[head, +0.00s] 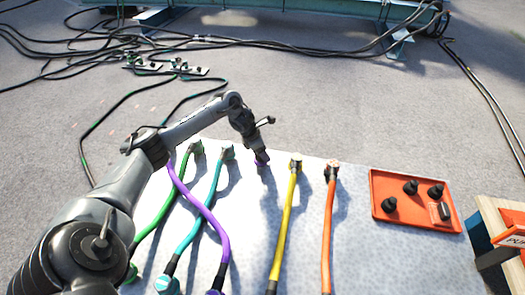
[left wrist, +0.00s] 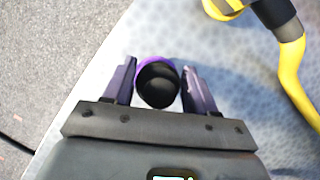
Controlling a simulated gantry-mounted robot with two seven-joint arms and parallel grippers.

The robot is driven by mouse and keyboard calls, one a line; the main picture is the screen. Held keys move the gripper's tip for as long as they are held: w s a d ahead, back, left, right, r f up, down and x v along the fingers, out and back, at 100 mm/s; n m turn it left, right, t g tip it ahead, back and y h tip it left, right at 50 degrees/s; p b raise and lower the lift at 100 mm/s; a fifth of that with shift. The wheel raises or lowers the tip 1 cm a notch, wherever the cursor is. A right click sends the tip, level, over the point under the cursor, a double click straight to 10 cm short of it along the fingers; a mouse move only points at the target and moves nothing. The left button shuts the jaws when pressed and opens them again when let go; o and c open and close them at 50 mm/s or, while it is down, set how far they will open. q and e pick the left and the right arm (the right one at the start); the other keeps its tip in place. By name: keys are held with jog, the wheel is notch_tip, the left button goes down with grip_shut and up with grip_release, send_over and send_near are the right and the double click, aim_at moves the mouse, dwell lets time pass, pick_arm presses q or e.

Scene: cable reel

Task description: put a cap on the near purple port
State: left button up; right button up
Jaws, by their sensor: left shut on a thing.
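My left gripper (head: 262,158) is at the far edge of the pale board, between the teal and yellow cables. In the left wrist view its two fingers (left wrist: 159,68) are closed around a round black piece, which looks like a cap (left wrist: 158,86). Whether the cap is seated on a port is hard to tell. A purple cable (head: 212,222) crosses the teal one. My right gripper is out of view.
An orange tray (head: 385,176) at right holds several black caps (head: 410,187). Green (head: 170,197), teal (head: 200,213), yellow (head: 285,226) and orange (head: 327,225) cables lie on the board (head: 252,235). The yellow connector (left wrist: 222,8) is close to the gripper. Black cables lie on the floor behind.

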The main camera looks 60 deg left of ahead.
pick_arm(q)
jog(key=shift+f, duration=0.35)
jog(key=o, duration=1.2)
jog(key=shift+o, duration=0.2)
jog(key=shift+r, duration=0.1)
